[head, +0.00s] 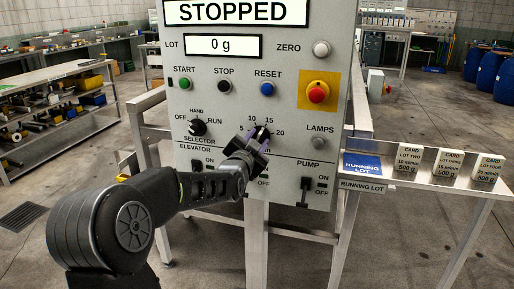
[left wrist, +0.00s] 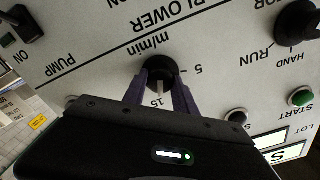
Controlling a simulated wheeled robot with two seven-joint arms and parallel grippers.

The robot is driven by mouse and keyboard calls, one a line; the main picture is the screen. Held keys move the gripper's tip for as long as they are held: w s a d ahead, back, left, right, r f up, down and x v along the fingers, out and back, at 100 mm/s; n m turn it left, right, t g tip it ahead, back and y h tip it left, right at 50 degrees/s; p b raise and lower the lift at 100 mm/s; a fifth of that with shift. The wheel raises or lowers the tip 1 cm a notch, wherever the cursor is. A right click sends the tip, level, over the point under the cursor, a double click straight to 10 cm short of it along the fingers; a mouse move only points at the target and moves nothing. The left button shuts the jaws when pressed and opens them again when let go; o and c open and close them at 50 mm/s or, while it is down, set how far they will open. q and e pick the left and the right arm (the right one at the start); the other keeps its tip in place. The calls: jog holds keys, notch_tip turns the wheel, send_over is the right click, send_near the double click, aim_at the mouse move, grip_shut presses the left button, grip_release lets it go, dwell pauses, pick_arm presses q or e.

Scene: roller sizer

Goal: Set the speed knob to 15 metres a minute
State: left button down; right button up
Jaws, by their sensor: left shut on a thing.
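The speed knob is a black dial on the grey panel (head: 210,100), with 5, 10, 15 and 20 around it in the head view. My left gripper (head: 258,138) is at this dial and covers most of it. In the left wrist view, the black knob (left wrist: 160,70) sits between the two purple fingers of my left gripper (left wrist: 160,92), which are shut on it. The 15 mark shows between the fingers, and the 5 mark is beside the knob. The 10 mark is hidden there. I cannot tell the pointer's exact setting. My right gripper is out of view.
The display (head: 236,12) reads STOPPED and the lot display (head: 223,46) reads 0 g. The selector knob (head: 197,128) is left of my gripper; the pump switch (head: 305,190) is lower right. A red emergency button (head: 317,92) is above. A card shelf (head: 420,184) stands right.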

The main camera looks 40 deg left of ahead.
pick_arm(q)
jog(key=shift+m, duration=0.5)
jog(key=c, duration=1)
grip_release()
jog(key=shift+s, duration=0.1)
jog(key=b+v, duration=0.1)
jog(key=v, duration=0.6)
jog(key=shift+s+d, duration=0.15)
jog(key=shift+s, duration=0.1)
